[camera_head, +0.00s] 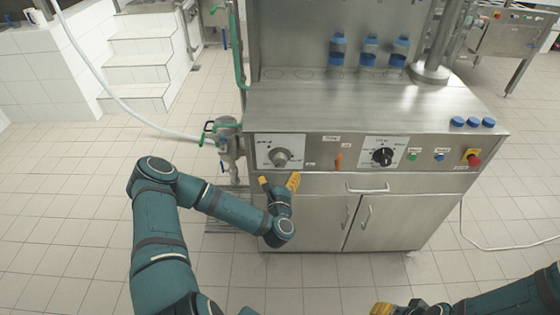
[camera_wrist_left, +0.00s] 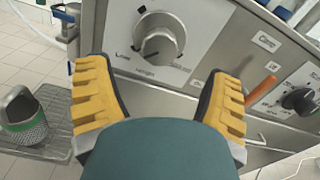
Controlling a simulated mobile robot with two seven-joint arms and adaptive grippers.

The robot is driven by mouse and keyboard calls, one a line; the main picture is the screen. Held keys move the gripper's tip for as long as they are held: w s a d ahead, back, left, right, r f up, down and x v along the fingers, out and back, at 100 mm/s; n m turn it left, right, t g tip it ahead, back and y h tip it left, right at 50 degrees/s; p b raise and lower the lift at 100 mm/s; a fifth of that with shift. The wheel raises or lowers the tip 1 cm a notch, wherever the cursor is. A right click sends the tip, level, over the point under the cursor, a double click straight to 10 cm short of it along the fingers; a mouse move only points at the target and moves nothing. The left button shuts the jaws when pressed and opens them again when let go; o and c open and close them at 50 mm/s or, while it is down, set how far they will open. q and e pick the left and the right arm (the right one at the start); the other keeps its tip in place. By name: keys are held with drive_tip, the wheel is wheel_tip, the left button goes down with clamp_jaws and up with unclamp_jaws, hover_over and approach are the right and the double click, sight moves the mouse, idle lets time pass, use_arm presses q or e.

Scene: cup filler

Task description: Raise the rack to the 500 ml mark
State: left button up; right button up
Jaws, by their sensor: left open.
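The steel filler machine (camera_head: 330,100) stands in front of me. A silver round knob (camera_head: 280,156) sits on a white plate at the left of its front panel; the 500 ml mark is not readable. In the left wrist view the knob (camera_wrist_left: 158,38) lies ahead, between and beyond the fingertips. My left gripper (camera_head: 279,182) is open and empty just below and in front of the knob, apart from it; its yellow fingers (camera_wrist_left: 160,78) are spread wide. My right gripper (camera_head: 396,309) is at the bottom edge, partly cut off. I cannot make out the rack clearly.
A black dial (camera_head: 382,156), an orange lever (camera_head: 338,160) and a red stop button (camera_head: 473,158) share the panel. Three blue-and-clear containers (camera_head: 369,50) stand at the back. Several blue caps (camera_head: 473,122) lie on the right. A valve pipe (camera_head: 228,142) is left of the machine.

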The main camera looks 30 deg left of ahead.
sight(280, 162)
use_arm(q)
drive_tip(key=x, duration=0.7)
drive_tip(key=shift+w+a, duration=0.2)
drive_tip(key=shift+w, duration=0.15)
drive_tip(key=c, duration=1.2)
